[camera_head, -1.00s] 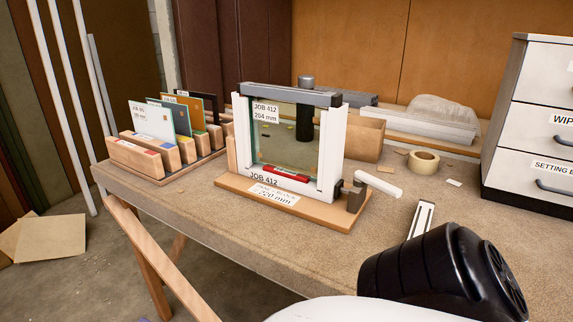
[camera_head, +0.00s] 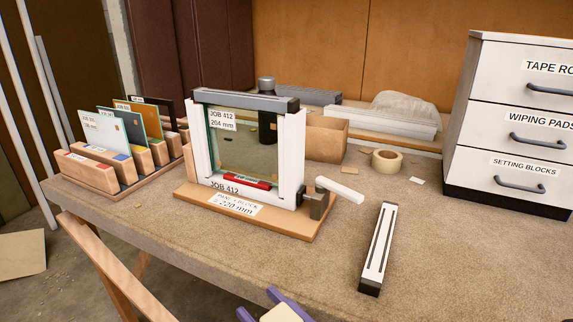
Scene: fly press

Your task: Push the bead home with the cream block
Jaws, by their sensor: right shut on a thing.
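My right gripper (camera_head: 265,307) shows only its purple fingertips at the bottom edge. It is shut on the cream block (camera_head: 282,315), whose top just shows; the rest is cut off. The block is apart from the white frame (camera_head: 292,165), which stands upright on a wooden base and holds a glass pane (camera_head: 240,155). A dark grey bar (camera_head: 246,101) lies across the frame's top; I cannot tell for sure whether this is the bead. A red piece (camera_head: 247,182) sits low in front of the glass. My left gripper is not in view.
A white lever (camera_head: 340,190) sticks out right of the frame. A long slotted white piece (camera_head: 378,247) lies on the bench. Tape (camera_head: 387,160) and a drawer unit (camera_head: 515,120) stand at right, a rack of panes (camera_head: 90,175) at left. The bench front is mostly clear.

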